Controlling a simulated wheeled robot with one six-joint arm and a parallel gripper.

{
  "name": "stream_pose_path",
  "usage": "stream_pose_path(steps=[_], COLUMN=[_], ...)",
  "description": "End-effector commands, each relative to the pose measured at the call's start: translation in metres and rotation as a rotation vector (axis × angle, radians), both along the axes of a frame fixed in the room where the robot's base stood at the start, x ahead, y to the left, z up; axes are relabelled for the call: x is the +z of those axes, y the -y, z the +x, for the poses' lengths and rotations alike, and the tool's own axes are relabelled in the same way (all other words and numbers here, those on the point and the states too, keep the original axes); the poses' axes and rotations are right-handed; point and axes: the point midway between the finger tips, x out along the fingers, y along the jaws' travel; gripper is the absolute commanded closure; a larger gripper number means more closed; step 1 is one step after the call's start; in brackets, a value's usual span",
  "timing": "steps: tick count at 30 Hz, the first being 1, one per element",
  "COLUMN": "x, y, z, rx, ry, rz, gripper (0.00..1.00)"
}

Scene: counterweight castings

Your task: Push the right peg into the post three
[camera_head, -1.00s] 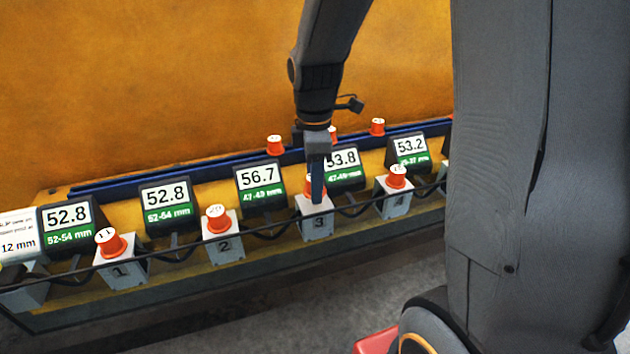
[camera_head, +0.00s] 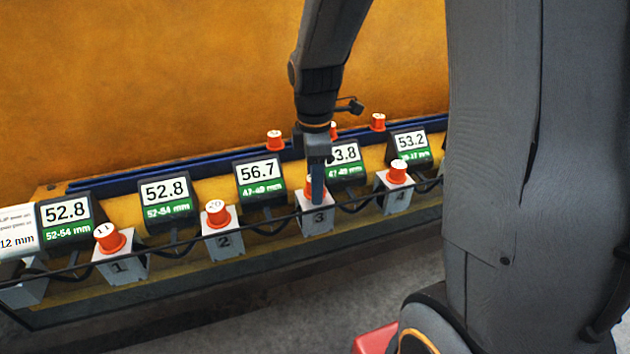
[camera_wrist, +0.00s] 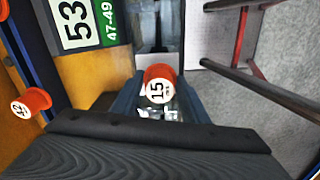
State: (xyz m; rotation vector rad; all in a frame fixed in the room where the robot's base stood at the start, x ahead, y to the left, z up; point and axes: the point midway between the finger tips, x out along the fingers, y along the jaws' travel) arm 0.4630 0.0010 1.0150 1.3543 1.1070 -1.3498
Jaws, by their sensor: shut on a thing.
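Post three (camera_head: 317,217) is a grey block marked 3 in the row of numbered posts. An orange peg (camera_head: 309,181) with a white top is at its top, mostly hidden by my gripper in the head view. In the wrist view this peg (camera_wrist: 158,84) shows the number 15 and sits between the fingers. My gripper (camera_head: 317,195) points down onto post three and is shut on the peg. How deep the peg sits in the post is hidden.
Posts one (camera_head: 121,268), two (camera_head: 223,243) and four (camera_head: 396,199) each bear an orange peg. Displays stand behind the posts; the one (camera_head: 260,170) behind and left of post three reads 56.7. Spare pegs (camera_head: 275,140) stand along the blue rail (camera_head: 180,172). A dark cable runs along the posts.

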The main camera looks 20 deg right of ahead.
Motion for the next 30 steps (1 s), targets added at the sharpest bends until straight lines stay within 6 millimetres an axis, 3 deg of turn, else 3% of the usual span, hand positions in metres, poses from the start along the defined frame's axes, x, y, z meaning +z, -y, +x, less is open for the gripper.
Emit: stream_pose_path(steps=[14,15,18,30], x=[-0.0112,-0.0111,-0.0109,-0.0051], y=[0.0000,0.0000,0.0000,-0.0001], z=[0.0004,0.0005,0.0002,0.0007], rx=[0.000,0.000,0.000,0.000], ry=[0.001,0.001,0.001,0.002], rz=[0.000,0.000,0.000,0.000], gripper=[0.82,0.56,0.39,0.37])
